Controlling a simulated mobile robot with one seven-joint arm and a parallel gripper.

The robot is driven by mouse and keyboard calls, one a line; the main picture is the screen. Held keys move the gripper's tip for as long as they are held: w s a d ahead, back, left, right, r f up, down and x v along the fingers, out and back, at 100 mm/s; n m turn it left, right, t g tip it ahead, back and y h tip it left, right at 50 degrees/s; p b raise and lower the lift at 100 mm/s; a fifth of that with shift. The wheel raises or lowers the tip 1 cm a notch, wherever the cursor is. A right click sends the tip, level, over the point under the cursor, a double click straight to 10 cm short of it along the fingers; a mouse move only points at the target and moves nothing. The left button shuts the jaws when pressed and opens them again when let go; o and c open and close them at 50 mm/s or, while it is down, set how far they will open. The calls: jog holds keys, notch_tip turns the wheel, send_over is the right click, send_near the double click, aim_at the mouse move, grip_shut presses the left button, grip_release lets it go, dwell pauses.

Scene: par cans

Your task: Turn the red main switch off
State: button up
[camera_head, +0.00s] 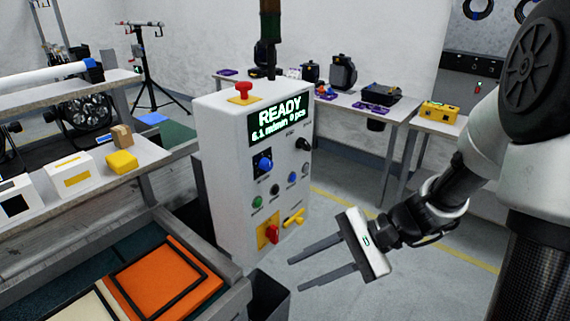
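The red main switch (272,234) is a red handle on a yellow plate, low on the front of the white control cabinet (225,170). The handle looks tilted, but I cannot read its on or off marking. The cabinet's screen (279,119) is lit and reads READY. My gripper (294,272) is in front of the cabinet, below and to the right of the switch. Its two long fingers are apart, with nothing between them, and point left. They look clear of the switch, though the depth gap is hard to judge.
A red emergency button (243,91) tops the cabinet. A yellow handle (293,217) sits just right of the switch, below several knobs. A grey bin (268,298) stands below the cabinet. Shelves with boxes (75,175) fill the left. Open floor (430,255) lies right.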

jog(key=w+d+f+m+t+y+b, duration=0.2)
jog(key=w+d+f+m+t+y, duration=0.15)
jog(key=w+f+m+t, duration=0.4)
jog(key=m+t+b, duration=0.1)
jog(key=m+t, duration=0.3)
jog(key=m, duration=0.4)
send_near(277, 230)
jog(key=x, duration=0.9)
grip_shut()
